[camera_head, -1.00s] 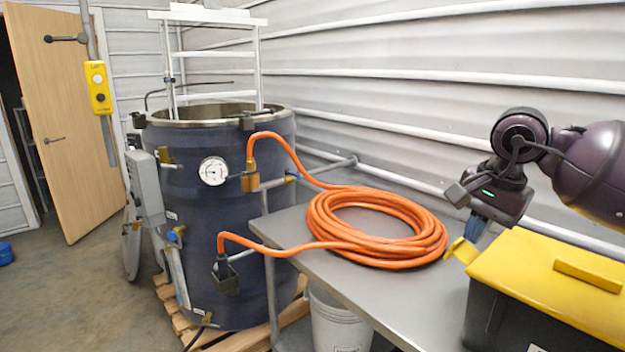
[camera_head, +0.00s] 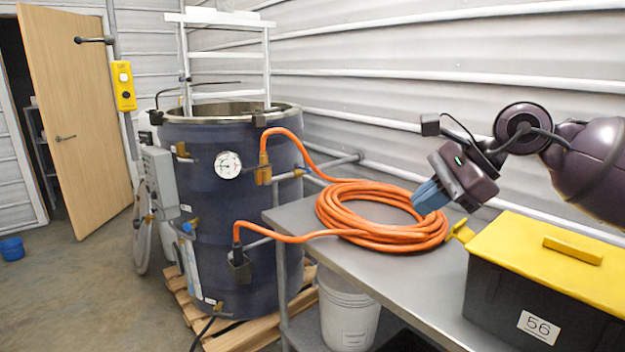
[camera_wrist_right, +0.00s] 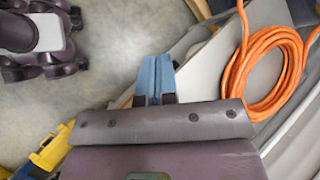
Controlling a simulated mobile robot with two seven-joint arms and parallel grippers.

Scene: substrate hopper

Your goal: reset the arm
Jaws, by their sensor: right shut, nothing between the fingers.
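My right gripper (camera_head: 430,197) comes in from the right in the head view. Its blue fingers are shut and empty, in front of the right part of the orange hose coil in the picture and above the metal table. In the right wrist view the blue fingers (camera_wrist_right: 155,78) are closed together, with the floor and a grey surface beyond them. My left gripper is not in view.
The orange hose (camera_head: 335,215) lies coiled on the metal table (camera_head: 400,283) and runs to the dark blue tank (camera_head: 215,200). A black box with a yellow lid (camera_head: 545,260) stands at the table's right. A white bucket (camera_head: 348,310) is below.

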